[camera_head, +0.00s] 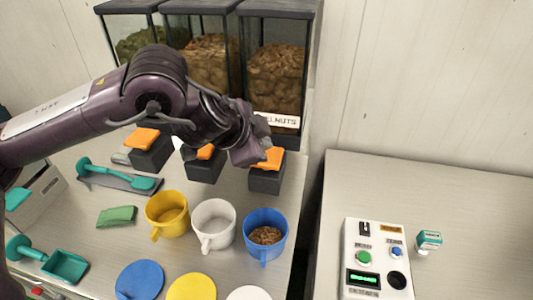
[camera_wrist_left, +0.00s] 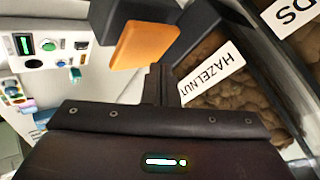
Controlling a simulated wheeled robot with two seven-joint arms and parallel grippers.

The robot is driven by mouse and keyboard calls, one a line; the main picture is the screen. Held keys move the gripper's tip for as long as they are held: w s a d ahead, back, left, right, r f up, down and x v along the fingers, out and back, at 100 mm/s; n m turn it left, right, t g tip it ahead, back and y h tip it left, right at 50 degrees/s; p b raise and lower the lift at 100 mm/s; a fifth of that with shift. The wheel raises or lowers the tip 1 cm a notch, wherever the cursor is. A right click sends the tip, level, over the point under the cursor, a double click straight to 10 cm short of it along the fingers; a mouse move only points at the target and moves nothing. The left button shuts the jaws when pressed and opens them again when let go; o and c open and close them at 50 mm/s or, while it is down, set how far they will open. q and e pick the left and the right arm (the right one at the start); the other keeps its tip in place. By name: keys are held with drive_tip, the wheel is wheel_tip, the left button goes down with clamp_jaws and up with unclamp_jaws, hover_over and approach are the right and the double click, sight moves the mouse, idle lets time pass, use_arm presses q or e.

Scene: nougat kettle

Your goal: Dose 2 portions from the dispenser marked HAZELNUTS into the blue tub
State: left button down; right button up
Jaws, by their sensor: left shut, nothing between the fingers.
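The dispenser marked HAZELNUTS (camera_head: 275,75) is the rightmost of three at the back, filled with brown nuts. Part of its label is hidden in the head view; in the wrist view the label (camera_wrist_left: 212,73) reads more fully. Its orange lever (camera_head: 273,157) sticks out above a dark outlet block; the lever also shows in the wrist view (camera_wrist_left: 148,45). The blue tub (camera_head: 268,217) stands below and in front of that outlet, with brown pieces inside. My left gripper (camera_head: 252,156) is shut and empty, close beside the lever; I cannot tell whether they touch. My right gripper is not in view.
A white cup (camera_head: 214,214) and a yellow cup (camera_head: 166,203) stand left of the blue tub. Round lids (camera_head: 191,287) lie in front. Teal scoops (camera_head: 66,266) are at the left. A control box (camera_head: 376,240) stands on the right bench, past a gap.

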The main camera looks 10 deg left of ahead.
use_arm(q)
drive_tip(key=shift+f, duration=0.1)
idle(0.6)
drive_tip(key=shift+f, duration=0.35)
drive_tip(key=shift+s+f+b, duration=0.1)
drive_tip(key=shift+f+b, duration=0.9)
drive_tip(key=shift+f, duration=0.05)
idle(0.8)
idle(0.4)
drive_tip(key=shift+r+p, duration=1.3)
drive_tip(key=shift+r, duration=0.15)
wheel_tip(320, 180, up, 5)
drive_tip(key=p, duration=0.4)
drive_tip(key=shift+r+p, duration=0.1)
drive_tip(key=shift+p, duration=0.3)
